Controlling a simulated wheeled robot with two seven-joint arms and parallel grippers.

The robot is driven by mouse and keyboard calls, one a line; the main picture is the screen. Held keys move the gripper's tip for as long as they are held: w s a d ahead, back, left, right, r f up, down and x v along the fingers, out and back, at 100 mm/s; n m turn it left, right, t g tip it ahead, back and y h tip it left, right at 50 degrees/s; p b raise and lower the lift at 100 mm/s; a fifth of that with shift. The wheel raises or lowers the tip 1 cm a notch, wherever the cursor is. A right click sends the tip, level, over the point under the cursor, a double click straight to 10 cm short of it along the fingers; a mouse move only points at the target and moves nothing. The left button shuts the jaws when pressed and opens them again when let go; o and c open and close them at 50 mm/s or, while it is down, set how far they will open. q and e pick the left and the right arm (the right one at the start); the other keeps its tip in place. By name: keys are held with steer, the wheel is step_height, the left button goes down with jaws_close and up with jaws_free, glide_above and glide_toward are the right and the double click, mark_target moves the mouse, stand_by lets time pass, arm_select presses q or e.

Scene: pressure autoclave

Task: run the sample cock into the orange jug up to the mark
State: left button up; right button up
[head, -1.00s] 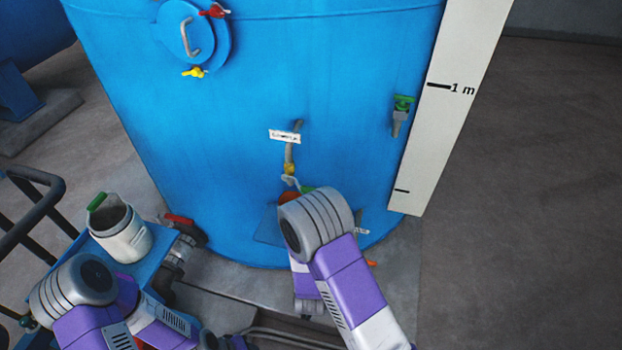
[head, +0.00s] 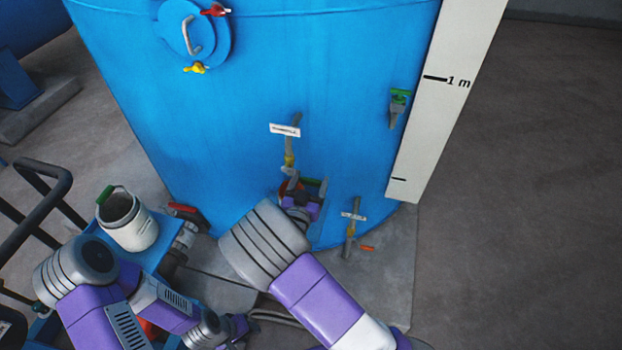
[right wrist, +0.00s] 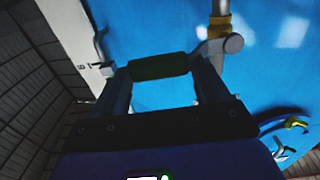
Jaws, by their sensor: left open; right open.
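On the blue tank (head: 240,110), a thin pipe (head: 289,160) with a yellow fitting comes down below a white label (head: 285,130). At its lower end is a green-sleeved bar (head: 311,181), probably a cock lever. My right gripper (head: 312,188) is open there. In the right wrist view the green bar (right wrist: 160,66) spans the space between its two fingers, beside a pale metal fitting (right wrist: 232,43). An orange patch (head: 284,188) shows left of this gripper; I cannot tell if it is the jug. The jug's mark is not visible. My left gripper (head: 244,326) is open at the lower left.
A white jug (head: 135,233) with a green handle stands on the blue cart (head: 175,228). An orange-red piece (head: 149,327) shows behind my left arm. A red-handled valve (head: 183,208) and another labelled cock (head: 352,228) with an orange lever are low. Floor right is clear.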

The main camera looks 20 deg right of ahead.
steer(key=shift+w+d, duration=0.3)
steer(key=shift+w, duration=0.2)
